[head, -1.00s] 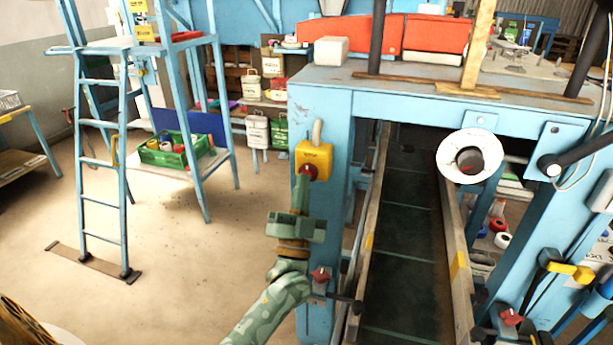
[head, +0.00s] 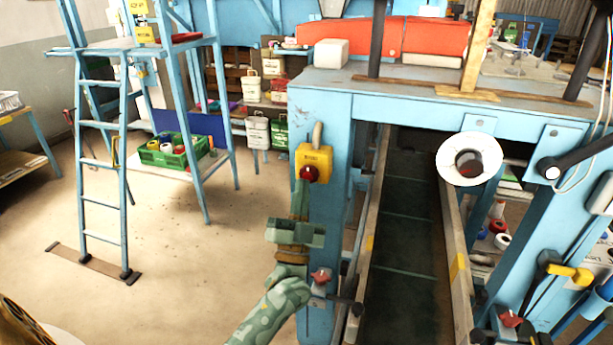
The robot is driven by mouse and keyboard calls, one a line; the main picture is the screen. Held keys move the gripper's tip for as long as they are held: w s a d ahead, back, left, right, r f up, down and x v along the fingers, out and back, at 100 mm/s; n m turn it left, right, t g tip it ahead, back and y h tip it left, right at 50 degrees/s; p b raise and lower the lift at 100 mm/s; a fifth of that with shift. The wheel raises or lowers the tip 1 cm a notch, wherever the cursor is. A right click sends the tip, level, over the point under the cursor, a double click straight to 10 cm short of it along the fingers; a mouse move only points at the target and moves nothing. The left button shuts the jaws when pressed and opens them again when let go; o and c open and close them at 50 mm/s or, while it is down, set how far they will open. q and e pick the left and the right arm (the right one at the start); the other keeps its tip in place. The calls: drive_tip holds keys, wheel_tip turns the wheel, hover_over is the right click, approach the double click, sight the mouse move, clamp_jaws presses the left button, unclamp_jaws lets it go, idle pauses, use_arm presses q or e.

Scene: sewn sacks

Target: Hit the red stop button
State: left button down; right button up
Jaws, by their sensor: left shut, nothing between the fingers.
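The red stop button (head: 309,173) sits on the front of a yellow box (head: 316,158) fixed to the blue machine post, in the middle of the head view. My left gripper (head: 300,190) is shut and empty. Its fingertips are just below the button in the picture, pointing up towards it, and the red cap shows in full above them. I cannot tell whether the tips touch the button's lower edge. My right gripper is not in view.
A lower red knob (head: 320,276) is on the same post, close to my left wrist. A dark conveyor belt (head: 405,230) runs to the right.

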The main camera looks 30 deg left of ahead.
use_arm(q)
drive_tip(key=shift+s, duration=0.25)
drive_tip(key=s+p, duration=0.1)
drive_tip(key=s, duration=0.1)
drive_tip(key=s+d+p, duration=0.1)
drive_tip(key=s, duration=0.2)
drive_tip(key=shift+d, duration=0.15)
drive_tip(key=shift+w, duration=0.1)
idle(0.8)
